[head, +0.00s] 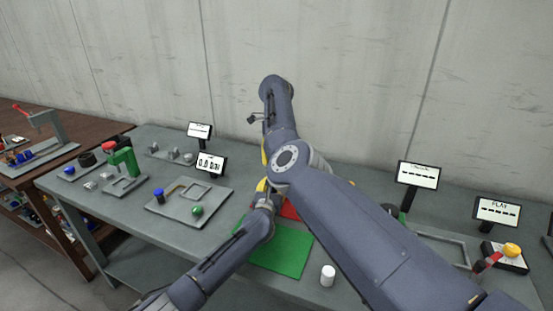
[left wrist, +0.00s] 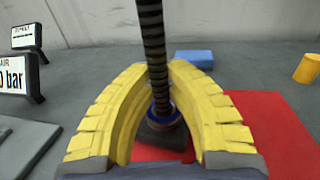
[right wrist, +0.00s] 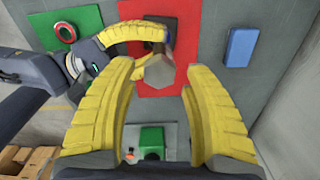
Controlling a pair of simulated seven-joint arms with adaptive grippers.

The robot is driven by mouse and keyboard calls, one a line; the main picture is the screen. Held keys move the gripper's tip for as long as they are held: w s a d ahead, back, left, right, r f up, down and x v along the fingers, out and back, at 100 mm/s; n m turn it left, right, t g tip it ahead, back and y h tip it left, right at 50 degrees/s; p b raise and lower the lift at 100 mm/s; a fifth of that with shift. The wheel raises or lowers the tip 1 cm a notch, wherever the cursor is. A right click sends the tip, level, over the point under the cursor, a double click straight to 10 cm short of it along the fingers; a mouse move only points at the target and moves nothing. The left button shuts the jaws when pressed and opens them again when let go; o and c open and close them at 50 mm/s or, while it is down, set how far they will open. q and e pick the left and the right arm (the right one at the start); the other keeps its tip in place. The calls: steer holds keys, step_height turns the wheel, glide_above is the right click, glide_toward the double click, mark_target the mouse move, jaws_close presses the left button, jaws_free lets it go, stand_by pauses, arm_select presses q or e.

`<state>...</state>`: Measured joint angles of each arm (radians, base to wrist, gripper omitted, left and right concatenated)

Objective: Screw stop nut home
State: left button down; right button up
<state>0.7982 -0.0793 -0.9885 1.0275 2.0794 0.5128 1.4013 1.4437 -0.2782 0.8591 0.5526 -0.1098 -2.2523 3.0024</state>
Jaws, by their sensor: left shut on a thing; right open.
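The screw jack's dark threaded spindle (left wrist: 154,50) stands upright in the left wrist view, with a blue ring (left wrist: 162,115) low around it above a dark base (left wrist: 163,137). My left gripper (left wrist: 166,68) is shut on the jack, its yellow fingers curving round the spindle; the exact contact is unclear. In the right wrist view, a grey hexagonal piece (right wrist: 160,73) shows between the fingers of my open right gripper (right wrist: 158,68); I cannot tell whether it is the stop nut or whether the fingers touch it. My arms hide the jack in the head view.
A red mat (left wrist: 275,130) lies under the jack, and a blue block (right wrist: 242,47) lies beside it. A white cylinder (head: 328,275) stands near the bench's front. A green clamp-like fixture (head: 124,160) stands left.

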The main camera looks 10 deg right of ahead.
steer(key=shift+r, duration=2.1)
steer(key=shift+o, duration=0.3)
steer(key=shift+d, duration=0.1)
